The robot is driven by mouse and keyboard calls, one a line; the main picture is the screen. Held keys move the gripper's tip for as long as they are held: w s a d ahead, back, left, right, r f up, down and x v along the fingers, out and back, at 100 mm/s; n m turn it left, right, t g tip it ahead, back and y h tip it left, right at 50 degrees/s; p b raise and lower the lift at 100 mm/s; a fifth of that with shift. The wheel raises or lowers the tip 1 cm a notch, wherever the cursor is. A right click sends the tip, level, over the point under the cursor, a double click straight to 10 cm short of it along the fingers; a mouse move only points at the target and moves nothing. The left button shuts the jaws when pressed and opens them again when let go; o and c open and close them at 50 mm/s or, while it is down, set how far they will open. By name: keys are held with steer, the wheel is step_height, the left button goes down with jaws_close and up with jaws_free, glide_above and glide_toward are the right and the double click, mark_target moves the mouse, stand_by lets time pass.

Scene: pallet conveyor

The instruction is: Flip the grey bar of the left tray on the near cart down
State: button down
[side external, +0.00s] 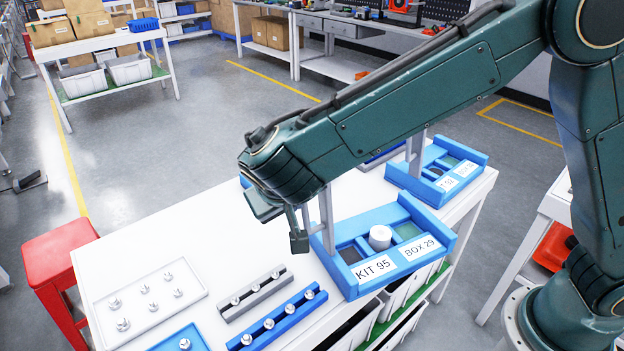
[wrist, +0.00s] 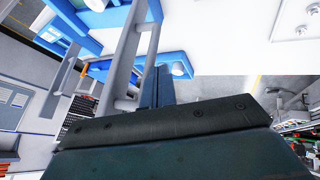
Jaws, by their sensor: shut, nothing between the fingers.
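A blue tray (side external: 435,228) labelled KIT 95 and BOX 29 sits on the white near cart (side external: 230,225). Its grey bar (side external: 327,222) stands raised at the tray's left end; my arm hides its top. In the wrist view a grey bar (wrist: 130,62) runs beside the fingers. My gripper (side external: 298,243) is shut and empty, pointing down just left of the raised bar; I cannot tell whether they touch. A second blue tray (side external: 478,160) stands farther back, with its own grey bar (side external: 416,150) raised. A white cylinder (side external: 380,238) sits in the first tray.
A white tray of metal pegs (side external: 150,298), a grey peg rail (side external: 255,292) and a blue peg rail (side external: 278,322) lie at the front left of the cart. A red stool (side external: 60,245) stands beside it. My arm hides part of the cart's far side.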

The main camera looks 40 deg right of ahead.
steer(key=d+y, duration=0.1)
steer(key=d, duration=0.1)
steer(key=s+d+r+y, duration=0.1)
steer(key=d, duration=0.1)
steer(key=d+m+y, duration=0.1)
steer(key=d, duration=0.1)
steer(key=shift+s+r+t, duration=0.25)
steer(key=shift+r+t, duration=0.05)
steer(key=shift+r, duration=0.1)
steer(key=shift+s+d+f+m+t+y, duration=1.4)
steer(key=shift+d+y, duration=2.3)
steer(key=shift+d, duration=2.75)
steer(key=s+d+f+m+t+y, duration=0.1)
steer(key=s+d+f+y, duration=0.1)
steer(key=d+f+y, duration=0.2)
steer(key=shift+s+d+f+t+y, duration=0.15)
steer(key=shift+d+f+t+y, duration=0.2)
steer(key=shift+d+f, duration=2.15)
steer(key=shift+a+f, duration=0.75)
steer(key=shift+f, duration=0.15)
steer(key=shift+d, duration=0.1)
